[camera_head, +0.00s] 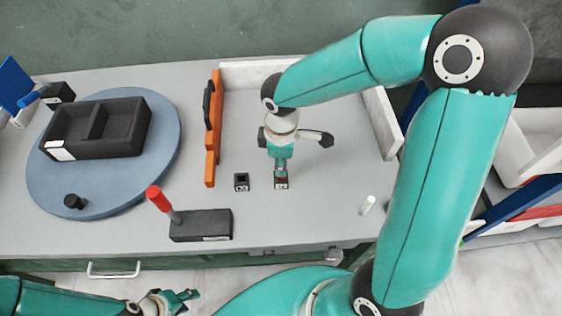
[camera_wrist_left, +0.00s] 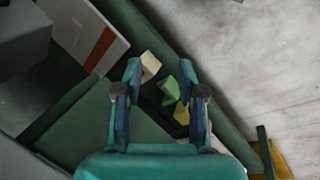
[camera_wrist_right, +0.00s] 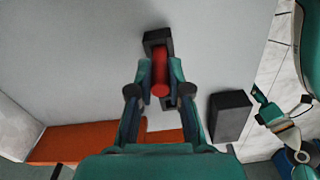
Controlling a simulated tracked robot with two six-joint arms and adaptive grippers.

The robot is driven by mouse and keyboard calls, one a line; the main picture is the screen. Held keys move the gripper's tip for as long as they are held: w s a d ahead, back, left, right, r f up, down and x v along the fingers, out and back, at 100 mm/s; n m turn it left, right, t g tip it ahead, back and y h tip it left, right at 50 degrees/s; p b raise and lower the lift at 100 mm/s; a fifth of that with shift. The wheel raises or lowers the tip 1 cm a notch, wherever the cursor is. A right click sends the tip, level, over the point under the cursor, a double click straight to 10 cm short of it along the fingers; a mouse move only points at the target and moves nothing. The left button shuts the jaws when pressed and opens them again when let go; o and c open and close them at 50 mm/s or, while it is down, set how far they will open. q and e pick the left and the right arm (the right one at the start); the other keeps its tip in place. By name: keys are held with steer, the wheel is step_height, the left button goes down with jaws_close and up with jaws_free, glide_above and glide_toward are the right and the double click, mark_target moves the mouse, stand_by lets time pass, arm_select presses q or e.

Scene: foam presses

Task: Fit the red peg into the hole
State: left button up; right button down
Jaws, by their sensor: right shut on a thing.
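My right gripper (camera_head: 281,168) is shut on the red peg, pointing down at a small black block (camera_head: 281,182). In the right wrist view the red peg (camera_wrist_right: 160,72) is between the fingertips (camera_wrist_right: 160,80), its far end at the black block (camera_wrist_right: 157,37). I cannot tell whether it is in that block's hole or just above it. A second small black block (camera_head: 241,182) with a square hole stands just left of it; in the right wrist view it is partly hidden behind the peg and fingers. My left gripper (camera_head: 180,298) is open and empty, low in front of the table.
An orange rail (camera_head: 211,130) stands left of the right gripper. A black base (camera_head: 200,226) with a red-handled lever (camera_head: 154,194) is near the front edge. A blue-grey disc (camera_head: 55,195) carries a black two-part tray (camera_head: 130,122). A white cylinder (camera_head: 367,205) stands right.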

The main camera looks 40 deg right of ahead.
steer(key=shift+f+b, duration=0.85)
steer(key=shift+f, duration=0.15)
steer(key=c, duration=1)
jaws_free()
steer(key=shift+r, duration=0.15)
step_height(320, 180, up, 12)
steer(key=shift+f, duration=0.15)
steer(key=shift+f, duration=0.1)
